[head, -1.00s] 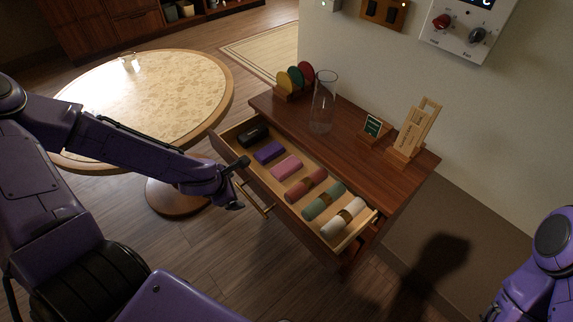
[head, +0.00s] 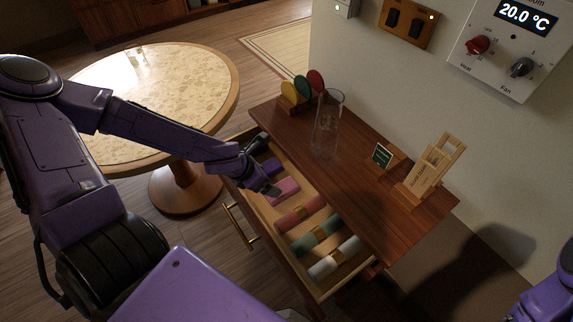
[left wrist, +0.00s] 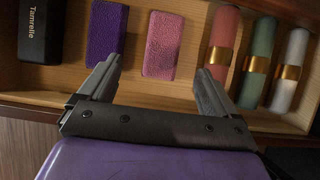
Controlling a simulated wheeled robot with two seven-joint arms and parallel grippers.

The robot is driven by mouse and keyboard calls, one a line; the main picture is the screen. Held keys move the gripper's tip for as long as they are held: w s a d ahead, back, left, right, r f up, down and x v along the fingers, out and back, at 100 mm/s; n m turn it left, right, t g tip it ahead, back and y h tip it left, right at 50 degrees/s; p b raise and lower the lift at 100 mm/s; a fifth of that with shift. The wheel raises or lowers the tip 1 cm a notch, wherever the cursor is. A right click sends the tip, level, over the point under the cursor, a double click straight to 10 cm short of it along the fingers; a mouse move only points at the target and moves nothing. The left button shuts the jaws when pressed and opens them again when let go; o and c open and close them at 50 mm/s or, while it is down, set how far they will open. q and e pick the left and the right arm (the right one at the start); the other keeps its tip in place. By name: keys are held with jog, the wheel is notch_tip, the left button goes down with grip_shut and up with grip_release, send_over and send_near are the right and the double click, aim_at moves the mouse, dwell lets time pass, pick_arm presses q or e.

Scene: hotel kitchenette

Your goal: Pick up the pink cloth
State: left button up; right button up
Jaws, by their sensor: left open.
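The pink cloth (head: 286,190) is a folded block lying in the open drawer, between a purple cloth (head: 270,168) and a rolled red cloth (head: 300,213). In the left wrist view the pink cloth (left wrist: 162,45) lies flat on the drawer floor, just beyond the fingertips. My left gripper (head: 266,168) is over the drawer, close to the pink cloth and partly covering it in the head view. Its fingers (left wrist: 160,72) are spread and empty, one toward each side of the cloth. My right gripper is out of view.
The drawer (head: 322,298) also holds green and white rolls and a black case (left wrist: 42,30). The wooden cabinet top (head: 345,175) overhangs it and carries a glass vase (head: 326,125) and wooden holders. A round table (head: 150,90) stands at left.

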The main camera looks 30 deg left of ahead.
pick_arm(q)
jog(key=b+x, duration=0.1)
jog(key=x, duration=0.2)
jog(key=shift+s+d+f+b, duration=0.1)
jog(key=shift+s+f+b, duration=0.1)
jog(key=shift+f+b, duration=0.15)
jog(key=shift+w+d+f, duration=0.1)
jog(key=shift+w+f, duration=0.15)
jog(key=shift+f, duration=0.05)
jog(key=b+x, duration=0.2)
jog(key=x, duration=0.1)
jog(key=shift+d+f, duration=0.2)
jog(key=shift+f, duration=0.05)
jog(key=shift+w+f, duration=0.25)
jog(key=shift+f, duration=0.1)
jog(key=shift+w+d, duration=0.15)
jog(key=shift+w, duration=0.05)
jog(key=shift+s, duration=0.1)
jog(key=shift+f+b, duration=0.25)
jog(key=shift+b, duration=0.15)
